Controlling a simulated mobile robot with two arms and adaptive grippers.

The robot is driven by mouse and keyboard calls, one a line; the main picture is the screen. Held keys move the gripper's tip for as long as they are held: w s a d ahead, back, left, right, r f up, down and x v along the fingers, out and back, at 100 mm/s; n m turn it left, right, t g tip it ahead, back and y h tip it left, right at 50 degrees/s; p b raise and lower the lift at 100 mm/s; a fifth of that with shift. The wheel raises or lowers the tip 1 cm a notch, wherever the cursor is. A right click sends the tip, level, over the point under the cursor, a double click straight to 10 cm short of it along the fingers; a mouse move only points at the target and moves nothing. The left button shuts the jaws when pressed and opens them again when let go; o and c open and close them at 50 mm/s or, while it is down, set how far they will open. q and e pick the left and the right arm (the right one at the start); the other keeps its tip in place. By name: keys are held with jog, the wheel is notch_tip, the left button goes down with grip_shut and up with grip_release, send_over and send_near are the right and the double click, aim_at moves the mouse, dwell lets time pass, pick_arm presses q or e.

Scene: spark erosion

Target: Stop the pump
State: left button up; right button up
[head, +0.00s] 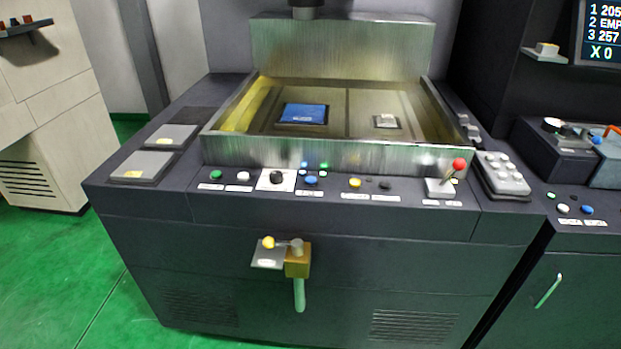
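The dark machine cabinet (340,265) stands in front of me with a metal work tank on top. Its sloped control strip carries a green button (216,174), a white button (243,176), a black knob on a white plate (277,178), small blue and green lights or buttons (311,179), a yellow button (355,183) and a dark button (385,185). Labels sit below them but are too small to read, so I cannot tell which control is the pump's. A red-topped lever (459,165) stands at the right. Neither of my grippers is in view.
The metal tank (310,152) holds a blue block (304,113) and a small light part (386,121). A keypad (502,174) sits at right. Green floor is clear at left.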

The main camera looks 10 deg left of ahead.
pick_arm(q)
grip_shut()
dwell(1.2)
